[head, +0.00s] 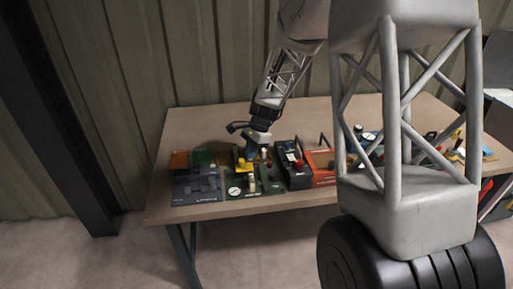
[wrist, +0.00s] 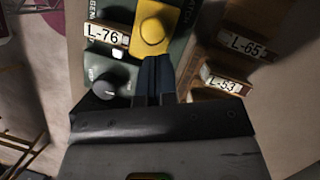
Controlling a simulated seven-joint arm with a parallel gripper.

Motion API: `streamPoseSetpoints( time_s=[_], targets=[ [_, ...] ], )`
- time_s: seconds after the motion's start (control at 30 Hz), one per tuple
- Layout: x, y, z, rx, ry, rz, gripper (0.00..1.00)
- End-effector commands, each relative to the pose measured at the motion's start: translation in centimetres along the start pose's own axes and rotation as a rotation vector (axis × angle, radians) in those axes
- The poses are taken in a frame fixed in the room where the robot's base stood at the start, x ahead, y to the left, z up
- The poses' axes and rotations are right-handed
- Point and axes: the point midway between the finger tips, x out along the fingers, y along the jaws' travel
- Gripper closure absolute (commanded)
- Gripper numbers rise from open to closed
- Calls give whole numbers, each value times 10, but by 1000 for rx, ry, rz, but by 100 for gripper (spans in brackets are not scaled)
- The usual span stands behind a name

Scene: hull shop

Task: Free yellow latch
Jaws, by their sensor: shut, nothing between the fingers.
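The yellow latch (wrist: 170,14) is a yellow plate with a round raised boss, on a dark green panel (wrist: 93,48) beside a label reading L-76. In the head view the yellow part (head: 241,165) sits on the table, left of my gripper (head: 256,150). In the wrist view my gripper (wrist: 154,72) is shut and empty, its dark blue fingertips just below the boss. I cannot tell whether the tips touch the latch. The fingertips hide the panel area directly under them.
Wooden blocks labelled L-65 (wrist: 245,44) and L-53 (wrist: 223,84) are close on the right. In the head view, several other panels and boxes crowd the table (head: 200,118); its back left is clear.

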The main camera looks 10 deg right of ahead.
Motion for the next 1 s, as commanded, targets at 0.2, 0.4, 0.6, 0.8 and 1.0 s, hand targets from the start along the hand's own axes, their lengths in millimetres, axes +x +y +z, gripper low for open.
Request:
streamPoseSetpoints(
  time_s=[0.2,0.4,0.6,0.8,1.0],
  targets=[
    [2,0,6,0,0,-1,100],
    [2,0,6,0,0,-1,100],
    [4,-2,10,-1,0,0,100],
    [10,-12,28,-2,0,2,100],
    [14,-16,36,0,0,2,100]
  ],
)
